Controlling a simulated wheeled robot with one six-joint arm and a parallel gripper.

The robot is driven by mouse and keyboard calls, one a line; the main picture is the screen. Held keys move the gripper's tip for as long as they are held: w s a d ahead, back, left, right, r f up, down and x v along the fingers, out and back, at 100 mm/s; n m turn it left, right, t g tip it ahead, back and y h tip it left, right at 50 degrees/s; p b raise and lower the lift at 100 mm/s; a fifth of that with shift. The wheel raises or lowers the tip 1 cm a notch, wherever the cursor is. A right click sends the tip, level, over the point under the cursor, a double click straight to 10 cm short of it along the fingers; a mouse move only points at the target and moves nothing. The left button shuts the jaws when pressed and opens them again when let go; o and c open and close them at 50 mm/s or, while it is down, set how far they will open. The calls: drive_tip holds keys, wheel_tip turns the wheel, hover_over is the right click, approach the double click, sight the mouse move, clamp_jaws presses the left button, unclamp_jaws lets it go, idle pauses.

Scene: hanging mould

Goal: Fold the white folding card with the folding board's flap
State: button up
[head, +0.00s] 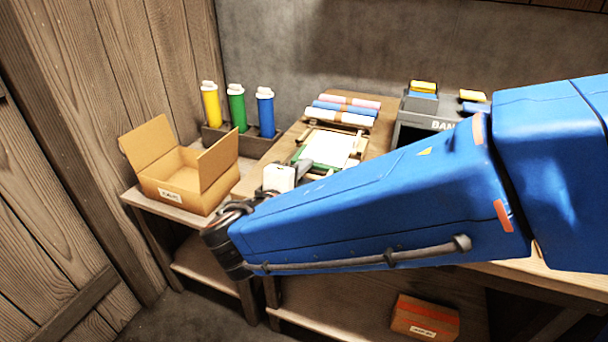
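The white folding card (330,146) lies flat and pale on the folding board (352,163), which sits on the wooden bench behind my arm. Wooden strips and a green strip show at the board's edges. I cannot make out the flap clearly. My gripper (305,167) is at the board's near left edge, with a white block-like part beside its dark end. My forearm covers the near side of the board. The fingertips are too small and partly hidden, so I cannot tell whether they are open or touching the board.
An open cardboard box (185,180) stands left on a lower table. Yellow, green and blue cylinders (237,108) stand in a dark rack behind it. Coloured rolls (345,108) lie behind the board. A grey machine (418,108) stands right. A closed box (425,318) is below.

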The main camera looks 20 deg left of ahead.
clamp_jaws()
drive_tip(key=shift+g, duration=0.4)
drive_tip(key=shift+r+g, duration=0.35)
drive_tip(key=shift+g, duration=0.25)
idle(0.4)
